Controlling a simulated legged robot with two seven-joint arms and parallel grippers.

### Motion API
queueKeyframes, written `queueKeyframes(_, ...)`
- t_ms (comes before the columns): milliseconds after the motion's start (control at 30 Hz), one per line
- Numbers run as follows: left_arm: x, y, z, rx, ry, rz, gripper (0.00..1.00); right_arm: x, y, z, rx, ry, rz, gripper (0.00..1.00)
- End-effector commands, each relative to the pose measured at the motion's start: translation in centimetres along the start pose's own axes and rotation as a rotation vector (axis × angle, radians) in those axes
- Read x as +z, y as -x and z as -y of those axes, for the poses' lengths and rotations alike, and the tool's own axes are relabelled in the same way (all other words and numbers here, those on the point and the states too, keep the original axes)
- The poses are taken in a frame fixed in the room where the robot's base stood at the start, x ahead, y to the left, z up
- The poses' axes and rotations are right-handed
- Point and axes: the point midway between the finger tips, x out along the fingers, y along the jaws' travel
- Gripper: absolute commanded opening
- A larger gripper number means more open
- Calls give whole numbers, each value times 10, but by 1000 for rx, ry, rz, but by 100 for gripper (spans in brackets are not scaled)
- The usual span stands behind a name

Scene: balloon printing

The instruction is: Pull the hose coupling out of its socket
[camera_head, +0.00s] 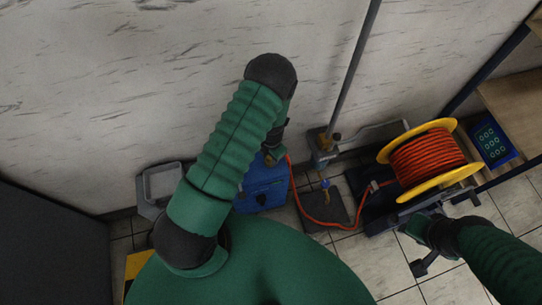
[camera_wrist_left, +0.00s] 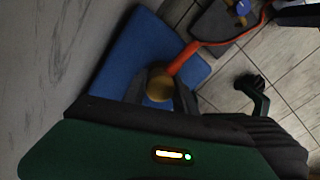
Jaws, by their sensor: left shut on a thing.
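The brass hose coupling (camera_wrist_left: 160,84) with the orange hose (camera_wrist_left: 184,57) on it shows in the left wrist view, in front of the blue box (camera_wrist_left: 135,45). My left gripper (camera_wrist_left: 160,95) is shut on the coupling. In the head view my left gripper (camera_head: 272,156) is at the top of the blue box (camera_head: 262,187), beside the hose end (camera_head: 289,158). The socket is hidden, so I cannot tell how deep the coupling sits. My right gripper (camera_head: 418,226) is low beside the reel; its fingers are not clear.
The orange hose runs along the floor to a yellow reel (camera_head: 444,180). A grey pole stand (camera_head: 323,150) and a dark plate (camera_head: 325,209) stand between box and reel. A grey frame (camera_head: 148,188) is left of the box. A shelf (camera_head: 515,105) is at the right.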

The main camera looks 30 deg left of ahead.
Motion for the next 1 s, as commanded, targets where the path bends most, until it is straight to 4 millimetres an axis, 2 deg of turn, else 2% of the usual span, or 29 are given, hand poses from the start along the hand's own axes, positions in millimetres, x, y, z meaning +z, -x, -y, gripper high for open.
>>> queueKeyframes(267, 2, 2, 1, 0, -1, 4, 0, 0, 2, 0, 0, 0, 0, 36)
queueKeyframes(1000, 2, 30, 0, -1, -1, 3, 0, -6, 25, 0, 0, 0, 0, 36)
